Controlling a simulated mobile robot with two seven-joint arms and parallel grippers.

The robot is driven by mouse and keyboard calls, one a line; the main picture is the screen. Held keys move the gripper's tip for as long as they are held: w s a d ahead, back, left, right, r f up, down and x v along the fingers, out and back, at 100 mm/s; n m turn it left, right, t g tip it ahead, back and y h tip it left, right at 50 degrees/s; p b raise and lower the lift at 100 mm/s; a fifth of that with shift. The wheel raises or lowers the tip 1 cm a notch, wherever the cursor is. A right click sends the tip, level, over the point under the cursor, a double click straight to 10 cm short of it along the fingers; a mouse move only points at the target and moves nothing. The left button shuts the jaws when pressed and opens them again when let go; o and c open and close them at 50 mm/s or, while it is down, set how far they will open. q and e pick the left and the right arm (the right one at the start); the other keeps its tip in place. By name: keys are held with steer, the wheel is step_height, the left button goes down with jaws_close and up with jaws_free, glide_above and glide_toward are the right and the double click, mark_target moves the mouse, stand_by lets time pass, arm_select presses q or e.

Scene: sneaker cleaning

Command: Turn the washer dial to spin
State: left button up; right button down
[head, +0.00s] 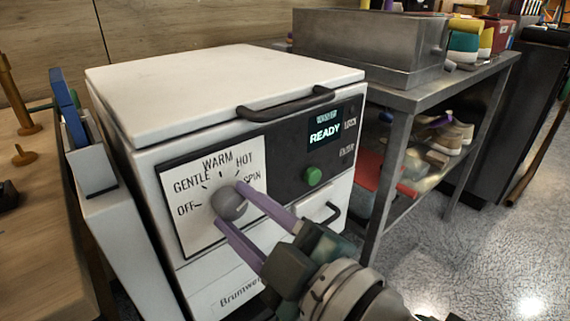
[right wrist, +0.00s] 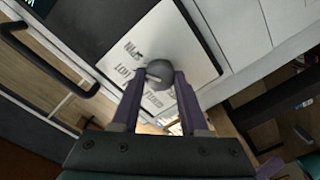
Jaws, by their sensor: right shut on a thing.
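The washer (head: 225,90) is a white box with a closed lid and a dark display reading READY. Its grey round dial (head: 229,204) sits on a white panel (head: 180,225) marked OFF, GENTLE, WARM, HOT and SPIN. My right gripper (head: 229,205) has its purple fingers on either side of the dial and is shut on it. In the right wrist view the dial (right wrist: 159,71) sits between the fingertips. Which mark the dial points to cannot be made out. My left gripper is not in view.
A green button (head: 313,176) is right of the dial panel, below the display. A dark lid handle (head: 286,104) juts from the front. A metal bench (head: 420,98) with a steel basin (head: 365,45) stands at right, with shoes on its shelf. A wooden table (head: 35,200) is at left.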

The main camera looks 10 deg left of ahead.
steer(key=shift+m, duration=1.5)
steer(key=shift+c, duration=2.1)
jaws_free()
steer(key=p+v, duration=0.3)
steer(key=v, duration=0.7)
steer(key=shift+w, duration=0.1)
